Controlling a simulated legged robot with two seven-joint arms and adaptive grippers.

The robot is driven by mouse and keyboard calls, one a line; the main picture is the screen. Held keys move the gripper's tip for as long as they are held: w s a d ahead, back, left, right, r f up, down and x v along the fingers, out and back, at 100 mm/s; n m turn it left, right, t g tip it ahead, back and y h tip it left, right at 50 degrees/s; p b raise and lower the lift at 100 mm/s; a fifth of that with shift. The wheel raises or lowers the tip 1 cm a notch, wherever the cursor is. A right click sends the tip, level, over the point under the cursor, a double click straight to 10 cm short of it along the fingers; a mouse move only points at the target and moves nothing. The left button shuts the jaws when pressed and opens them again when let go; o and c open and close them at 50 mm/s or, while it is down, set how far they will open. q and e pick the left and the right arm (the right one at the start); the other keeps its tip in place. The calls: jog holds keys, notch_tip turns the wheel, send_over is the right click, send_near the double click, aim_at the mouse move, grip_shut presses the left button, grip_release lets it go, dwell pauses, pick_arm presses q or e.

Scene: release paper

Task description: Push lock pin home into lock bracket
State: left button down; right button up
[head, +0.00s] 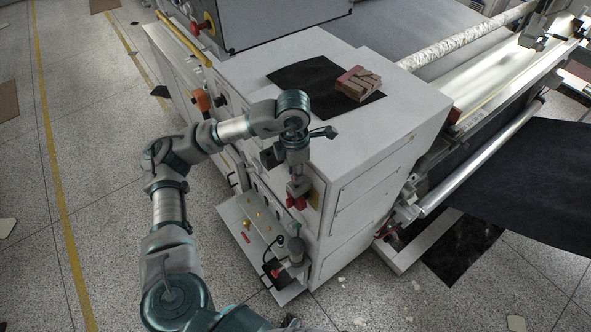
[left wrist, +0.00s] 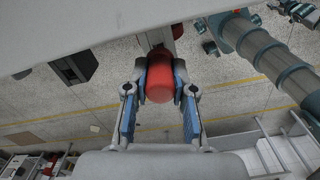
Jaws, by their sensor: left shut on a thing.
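A red rounded cylinder (left wrist: 159,80), which looks like the lock pin's knob, sits between the fingers of my left gripper (left wrist: 160,72) in the left wrist view. The fingers are shut on its two sides. Beyond it is a grey block (left wrist: 157,38) on the machine side, apparently the lock bracket; how deep the pin sits in it is hidden. In the head view the red knob (head: 296,202) shows below my left gripper (head: 297,188), at the pale cabinet's front. My right gripper is not in view.
The pale cabinet (head: 370,165) carries a dark mat (head: 300,75) with a stack of brown blocks (head: 358,83). Below the gripper, an open shelf (head: 243,230) holds small brass parts and a black-and-red device (head: 273,270). The speckled floor at left is largely clear.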

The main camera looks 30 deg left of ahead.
pick_arm(q)
jog(key=shift+a+f+b, duration=0.1)
jog(key=shift+f+b, duration=1)
jog(key=shift+f, duration=0.3)
jog(key=c, duration=0.9)
grip_release()
jog(key=shift+r, duration=0.1)
notch_tip(320, 180, up, 12)
jog(key=shift+s+a+f, duration=0.1)
jog(key=shift+f, duration=0.05)
